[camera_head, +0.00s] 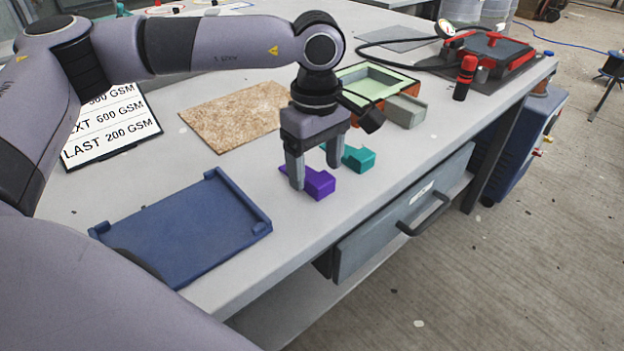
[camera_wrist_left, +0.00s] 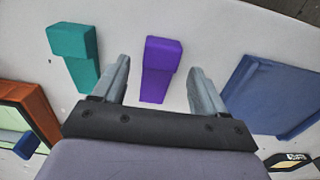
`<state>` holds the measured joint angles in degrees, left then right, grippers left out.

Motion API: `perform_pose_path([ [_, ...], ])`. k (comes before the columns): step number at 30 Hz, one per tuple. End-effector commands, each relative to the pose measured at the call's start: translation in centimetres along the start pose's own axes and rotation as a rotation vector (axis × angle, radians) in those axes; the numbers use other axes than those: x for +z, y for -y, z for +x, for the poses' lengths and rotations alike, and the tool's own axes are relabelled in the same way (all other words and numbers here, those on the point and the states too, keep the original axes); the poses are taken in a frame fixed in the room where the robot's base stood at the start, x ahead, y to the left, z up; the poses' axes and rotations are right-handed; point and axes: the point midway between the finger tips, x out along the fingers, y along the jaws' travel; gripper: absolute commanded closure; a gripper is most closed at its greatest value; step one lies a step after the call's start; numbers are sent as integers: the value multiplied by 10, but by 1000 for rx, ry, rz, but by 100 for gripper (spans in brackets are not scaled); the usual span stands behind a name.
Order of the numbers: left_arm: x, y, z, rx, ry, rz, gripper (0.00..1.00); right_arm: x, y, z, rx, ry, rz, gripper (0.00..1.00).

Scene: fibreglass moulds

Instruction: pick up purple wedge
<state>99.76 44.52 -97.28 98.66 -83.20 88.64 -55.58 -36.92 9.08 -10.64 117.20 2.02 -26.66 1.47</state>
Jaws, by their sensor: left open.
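The purple wedge (camera_head: 320,183) lies on the grey workbench (camera_head: 300,225) near its front edge. In the left wrist view the purple wedge (camera_wrist_left: 157,70) lies between and beyond the two fingers. My left gripper (camera_head: 315,172) points down over the wedge with its fingers apart and nothing held. It also shows open in the left wrist view (camera_wrist_left: 160,85). One finger stands left of the wedge and the other behind it in the head view. Whether a finger touches it, I cannot tell. My right gripper does not show.
A teal wedge (camera_head: 358,158) lies just behind the purple one, also seen in the left wrist view (camera_wrist_left: 74,52). A blue tray (camera_head: 190,235) lies to the left. A brown fibre mat (camera_head: 235,118) and an orange-framed mould (camera_head: 375,82) lie behind. A drawer handle (camera_head: 425,212) sticks out below the bench edge.

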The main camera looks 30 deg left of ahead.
Motion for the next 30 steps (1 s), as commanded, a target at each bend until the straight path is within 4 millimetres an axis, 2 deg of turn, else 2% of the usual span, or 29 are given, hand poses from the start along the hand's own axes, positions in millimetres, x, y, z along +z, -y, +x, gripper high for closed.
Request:
perform_pose_path([
  [3, 0, 0, 12, 0, 0, -2, 28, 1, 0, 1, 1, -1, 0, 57],
  [11, 0, 0, 15, 2, 1, -2, 28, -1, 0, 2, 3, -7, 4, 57],
  [15, 0, 0, 15, 2, 1, -2, 73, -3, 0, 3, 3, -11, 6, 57],
  [16, 0, 0, 15, 2, 1, -2, 83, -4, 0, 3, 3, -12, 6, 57],
  [17, 0, 0, 15, 2, 1, -2, 88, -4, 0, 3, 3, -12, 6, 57],
  [26, 0, 0, 13, 2, 1, -2, 88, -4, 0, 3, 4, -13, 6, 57],
  [30, 0, 0, 6, 3, 1, -2, 88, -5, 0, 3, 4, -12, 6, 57],
])
